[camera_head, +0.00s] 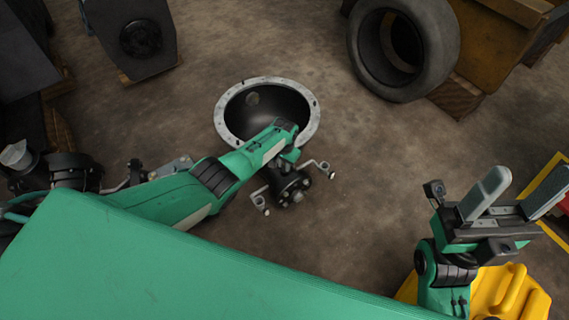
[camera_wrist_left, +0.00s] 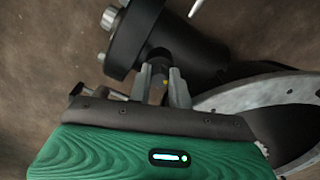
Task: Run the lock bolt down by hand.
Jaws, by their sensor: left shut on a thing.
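My left gripper (camera_head: 289,160) reaches in from the left over a dark round hub (camera_head: 290,186) in front of a bowl-shaped housing. In the head view the gripper and arm hide the bolt. My right gripper (camera_head: 512,205) is open and empty at the right.
The round housing with a pale flange (camera_head: 312,125) stands just behind the hub. Thin bent arms (camera_head: 320,167) stick out beside the hub. A big tyre (camera_head: 440,45) stands at the back right, and a yellow object (camera_head: 510,295) lies below my right gripper. Floor between is clear.

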